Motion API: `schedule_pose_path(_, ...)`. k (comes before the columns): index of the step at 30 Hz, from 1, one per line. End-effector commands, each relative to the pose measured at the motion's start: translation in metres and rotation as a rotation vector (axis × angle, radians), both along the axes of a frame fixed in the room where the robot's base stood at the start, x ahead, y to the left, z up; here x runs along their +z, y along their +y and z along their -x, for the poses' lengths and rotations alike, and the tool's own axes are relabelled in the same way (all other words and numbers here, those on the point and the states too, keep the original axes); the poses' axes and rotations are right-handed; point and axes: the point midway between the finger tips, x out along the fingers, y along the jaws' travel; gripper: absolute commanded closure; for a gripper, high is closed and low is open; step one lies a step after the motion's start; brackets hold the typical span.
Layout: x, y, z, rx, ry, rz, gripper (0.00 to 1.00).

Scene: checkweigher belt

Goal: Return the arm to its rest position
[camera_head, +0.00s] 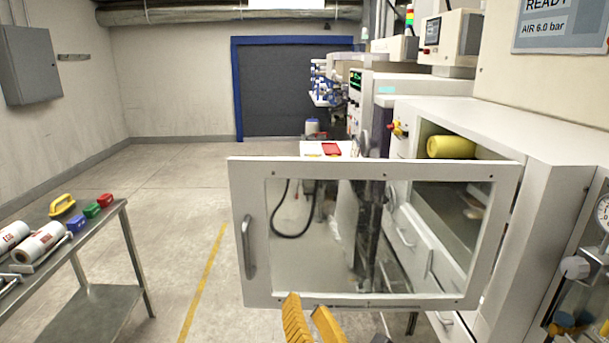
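My gripper (306,303) shows at the bottom centre as two orange ribbed fingers. The fingertips are apart with nothing visible between them. They are at the lower edge of a white-framed clear door (375,300) and overlap that edge in the picture. The rest of my arm is mostly out of view. The door stands swung open from a white cabinet (547,150) on the right, its grey handle (248,247) on the left side. A yellow roll (451,147) lies inside the cabinet opening.
A metal bench (110,218) at left holds white rolls (40,242), a yellow-handled item (62,205), and red, green and blue pieces. A gauge panel (590,270) is close at right. Machines line the right side. Open floor (175,170) lies left of the door.

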Motion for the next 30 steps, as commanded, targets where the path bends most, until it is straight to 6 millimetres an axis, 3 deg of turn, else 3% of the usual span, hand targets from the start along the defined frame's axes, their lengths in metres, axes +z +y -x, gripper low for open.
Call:
schedule_pose_path(4,-0.013,-0.059,-0.016,-0.234,0.177,-0.344,0.64)
schedule_pose_path(7,-0.027,-0.109,-0.017,-0.467,0.316,-0.688,0.64)
schedule_pose_path(9,-0.04,-0.145,-0.007,-0.672,0.41,-0.991,0.64)
schedule_pose_path(12,-0.056,-0.18,0.021,-0.982,0.516,-1.454,0.64)
schedule_pose_path(15,-0.063,-0.191,0.048,-1.221,0.572,-1.819,0.64)
schedule_pose_path(19,-0.062,-0.189,0.069,-1.395,0.605,-2.092,0.64)
schedule_pose_path(22,-0.061,-0.187,0.074,-1.443,0.615,-2.167,0.64)
schedule_pose_path(30,-0.061,-0.186,0.074,-1.444,0.617,-2.172,0.64)
